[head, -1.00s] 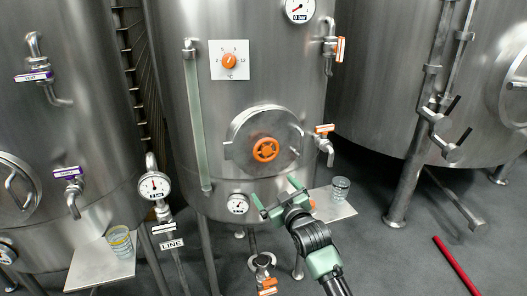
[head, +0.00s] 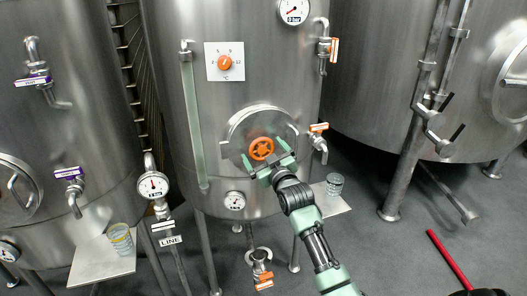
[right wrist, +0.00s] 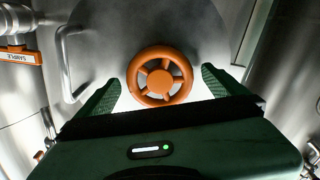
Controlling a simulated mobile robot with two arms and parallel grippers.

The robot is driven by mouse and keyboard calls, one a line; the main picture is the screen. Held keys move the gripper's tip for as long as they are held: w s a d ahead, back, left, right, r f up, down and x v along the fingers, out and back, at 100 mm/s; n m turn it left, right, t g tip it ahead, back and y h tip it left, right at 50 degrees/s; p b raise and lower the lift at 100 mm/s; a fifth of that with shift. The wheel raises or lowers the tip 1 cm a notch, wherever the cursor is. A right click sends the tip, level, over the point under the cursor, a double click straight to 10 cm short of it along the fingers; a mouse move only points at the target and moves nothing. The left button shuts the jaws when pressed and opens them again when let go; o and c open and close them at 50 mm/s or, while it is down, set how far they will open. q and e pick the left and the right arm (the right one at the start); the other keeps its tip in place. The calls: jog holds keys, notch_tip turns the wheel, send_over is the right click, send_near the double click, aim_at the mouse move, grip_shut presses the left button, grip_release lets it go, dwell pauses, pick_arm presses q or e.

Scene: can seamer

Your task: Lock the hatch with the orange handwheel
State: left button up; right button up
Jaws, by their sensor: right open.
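The orange handwheel (head: 261,148) sits at the middle of the round steel hatch (head: 236,128) on the central tank. The hatch looks closed against the tank. My right gripper (head: 268,165) is open, just in front of the hatch at the wheel's lower edge. In the right wrist view the handwheel (right wrist: 160,76) shows whole, between and beyond the two green fingers (right wrist: 158,92). I cannot tell whether the fingers touch it. The hatch (right wrist: 205,30) fills the background there, with its steel handle (right wrist: 68,65) at the left. My left gripper is not in view.
An orange-tagged sample tap (head: 318,137) sticks out right of the hatch. A gauge (head: 235,201) sits below it. An orange knob (head: 225,63) is above.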

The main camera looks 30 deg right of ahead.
jog(key=c, duration=1.4)
jog(key=shift+o, duration=0.2)
jog(key=m+p, duration=0.1)
jog(key=m, duration=0.2)
jog(key=shift+m, duration=0.4)
jog(key=shift+m+p, duration=0.65)
jog(key=shift+m, duration=1.25)
jog(key=o, duration=1.4)
jog(key=shift+c, duration=0.2)
jog(key=shift+s, duration=0.15)
